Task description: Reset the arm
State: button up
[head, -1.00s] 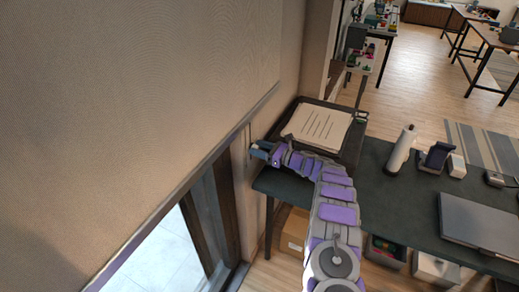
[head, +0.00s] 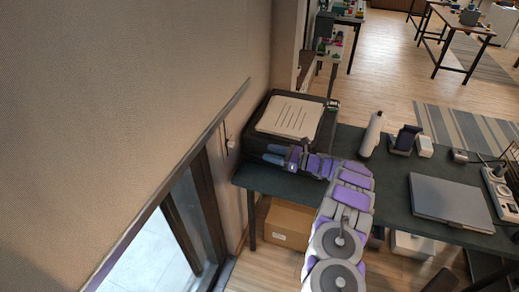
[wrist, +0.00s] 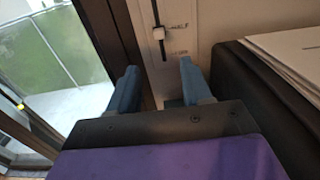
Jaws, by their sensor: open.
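My gripper (head: 268,154) is at the left end of the dark desk, in front of the black printer-like box, pointing left toward the wall. In the wrist view its two blue fingers (wrist: 158,84) are spread apart with nothing between them. Beyond the fingertips is a white wall panel with a small white slider knob (wrist: 158,34) in a vertical slot; its lettering is too small to read surely. In the head view a small white fitting (head: 230,143) shows on the wall, apart from the fingers. My purple and grey arm reaches over the desk's front edge.
The black box (head: 258,108) with papers (head: 290,115) on top stands close to my gripper. A white bottle (head: 372,135), a dark holder (head: 404,140) and a closed laptop (head: 450,201) are on the desk (head: 392,190). A cardboard box (head: 288,224) sits below. A glass door is at left.

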jog(key=shift+v, duration=0.9)
jog(key=s+a+r+n+g, duration=0.6)
jog(key=s+a+r, duration=0.4)
jog(key=r, duration=0.3)
jog(key=s+a+r+n+g+h, duration=0.1)
jog(key=s+r+n+g+h, duration=0.15)
jog(key=s, duration=0.55)
jog(key=s+a+r+n+g+h, duration=0.15)
jog(key=s+r+n, duration=0.25)
jog(key=s, duration=0.4)
jog(key=s+d+n+h, duration=0.3)
jog(key=s, duration=0.5)
jog(key=s+d+n+h, duration=0.2)
jog(key=s+h, duration=0.2)
jog(key=s, duration=0.4)
jog(key=s+d+f+n+t+h, duration=0.2)
jog(key=s+d+n+h, duration=0.2)
jog(key=s+d, duration=1)
jog(key=shift+s+h, duration=0.45)
jog(key=shift+h, duration=0.55)
jog(key=shift+n, duration=0.25)
